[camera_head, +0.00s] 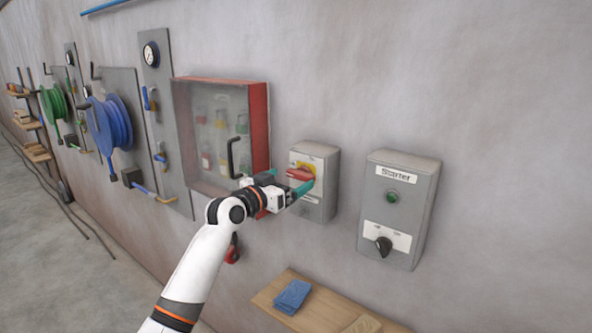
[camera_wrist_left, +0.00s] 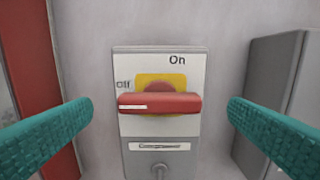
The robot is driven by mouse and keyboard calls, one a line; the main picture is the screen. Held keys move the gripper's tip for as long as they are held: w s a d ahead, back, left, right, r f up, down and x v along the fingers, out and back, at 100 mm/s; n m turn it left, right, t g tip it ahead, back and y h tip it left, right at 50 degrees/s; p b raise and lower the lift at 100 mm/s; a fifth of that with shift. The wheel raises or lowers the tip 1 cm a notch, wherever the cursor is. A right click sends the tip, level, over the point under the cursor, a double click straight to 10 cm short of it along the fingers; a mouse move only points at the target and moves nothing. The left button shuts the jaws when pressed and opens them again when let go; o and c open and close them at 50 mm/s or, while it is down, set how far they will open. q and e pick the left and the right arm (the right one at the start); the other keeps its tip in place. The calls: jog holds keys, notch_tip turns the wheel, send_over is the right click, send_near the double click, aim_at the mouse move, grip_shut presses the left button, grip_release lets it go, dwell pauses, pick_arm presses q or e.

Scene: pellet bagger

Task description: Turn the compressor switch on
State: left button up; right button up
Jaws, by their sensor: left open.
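The compressor switch is a grey wall box with a red handle (camera_head: 300,174) on a yellow plate. In the left wrist view the red handle (camera_wrist_left: 159,103) lies horizontal, its left end near the "Off" mark, with "On" printed above to the right. A label reading "Compressor" (camera_wrist_left: 160,146) sits below it. My left gripper (camera_head: 288,186) is in front of the switch. In the left wrist view its two teal fingers are spread wide, one on each side of the handle, apart from it and empty. My right gripper is not in view.
A red-framed cabinet (camera_head: 258,120) with a clear front and black handle stands close left of the switch. A grey Starter box (camera_head: 401,205) with a green button and black knob is to the right. A wooden shelf (camera_head: 270,291) with a blue cloth (camera_head: 292,296) is below.

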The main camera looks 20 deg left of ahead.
aim_at(298, 175)
pick_arm(q)
jog(key=x, duration=0.2)
jog(key=shift+w+d+r, duration=0.1)
jog(key=shift+w+d, duration=0.05)
jog(key=shift+w, duration=0.05)
jog(key=shift+w+d+f+p, duration=0.2)
jog(key=shift+w+p, duration=0.2)
jog(key=shift+w, duration=0.3)
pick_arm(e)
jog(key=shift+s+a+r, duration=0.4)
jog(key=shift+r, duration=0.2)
